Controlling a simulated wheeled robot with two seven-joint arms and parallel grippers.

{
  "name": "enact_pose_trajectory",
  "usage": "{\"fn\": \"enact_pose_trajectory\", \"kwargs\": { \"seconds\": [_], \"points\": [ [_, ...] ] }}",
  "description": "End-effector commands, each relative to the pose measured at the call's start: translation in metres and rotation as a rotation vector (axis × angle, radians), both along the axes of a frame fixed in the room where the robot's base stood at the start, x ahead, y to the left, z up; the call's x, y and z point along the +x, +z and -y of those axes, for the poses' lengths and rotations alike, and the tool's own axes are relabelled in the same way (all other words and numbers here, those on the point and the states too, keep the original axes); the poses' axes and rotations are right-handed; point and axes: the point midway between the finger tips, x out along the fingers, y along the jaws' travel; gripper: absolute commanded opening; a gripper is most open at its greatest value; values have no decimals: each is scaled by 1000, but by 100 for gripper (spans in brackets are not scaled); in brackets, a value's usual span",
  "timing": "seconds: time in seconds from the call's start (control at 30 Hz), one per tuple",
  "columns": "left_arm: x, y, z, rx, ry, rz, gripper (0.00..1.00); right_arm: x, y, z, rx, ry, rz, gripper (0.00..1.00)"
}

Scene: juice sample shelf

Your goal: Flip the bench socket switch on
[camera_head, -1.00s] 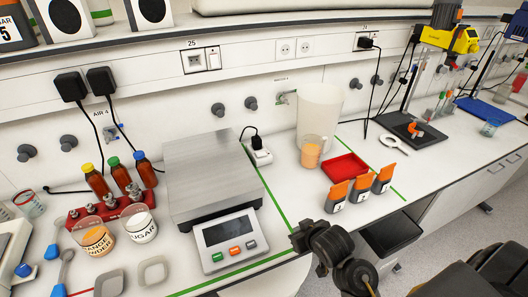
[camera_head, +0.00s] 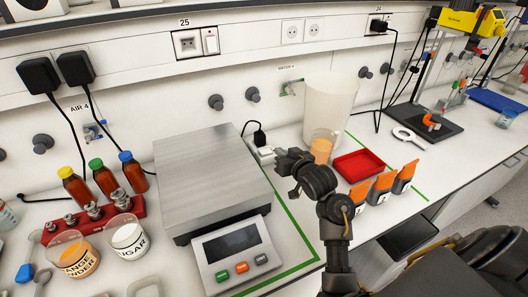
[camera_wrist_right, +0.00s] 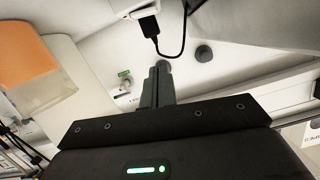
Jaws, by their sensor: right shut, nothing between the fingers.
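The white bench socket (camera_head: 266,152) sits on the bench beside the scale, with a black plug (camera_head: 259,138) in it. It also shows at the top edge of the right wrist view (camera_wrist_right: 132,7), partly cut off, with the black plug (camera_wrist_right: 149,26) and its cable. The state of its switch is too small to tell. My right gripper (camera_head: 283,162) is shut and empty, just to the right of and in front of the socket, apart from it as far as I can tell. Its fingers show in the wrist view (camera_wrist_right: 158,82). My left gripper is out of view.
The scale (camera_head: 210,185) stands left of the socket. A clear beaker with orange juice (camera_head: 322,150), a tall translucent jug (camera_head: 328,100), a red tray (camera_head: 358,165) and orange-topped packs (camera_head: 382,186) stand to the right, close to my right arm. A wall socket marked 25 (camera_head: 188,44) is above.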

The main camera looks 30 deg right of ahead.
Motion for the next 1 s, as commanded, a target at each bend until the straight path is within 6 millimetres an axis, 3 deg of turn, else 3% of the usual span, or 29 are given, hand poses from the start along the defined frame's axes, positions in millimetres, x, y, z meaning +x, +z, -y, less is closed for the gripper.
{"fn": "enact_pose_trajectory", "kwargs": {
  "seconds": [0.17, 0.37, 0.6, 0.8, 1.0],
  "points": [
    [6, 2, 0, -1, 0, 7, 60, 15, -2, -1, 3, 3, 1, 0],
    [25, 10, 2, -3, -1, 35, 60, 52, -10, -2, 4, 5, -2, 0],
    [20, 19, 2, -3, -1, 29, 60, 99, -22, -1, 3, 5, -2, 0],
    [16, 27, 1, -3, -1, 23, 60, 98, -50, -5, 2, 5, -3, 0],
    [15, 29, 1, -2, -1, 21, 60, 99, -62, -7, 0, 5, 0, 0]
  ]
}}
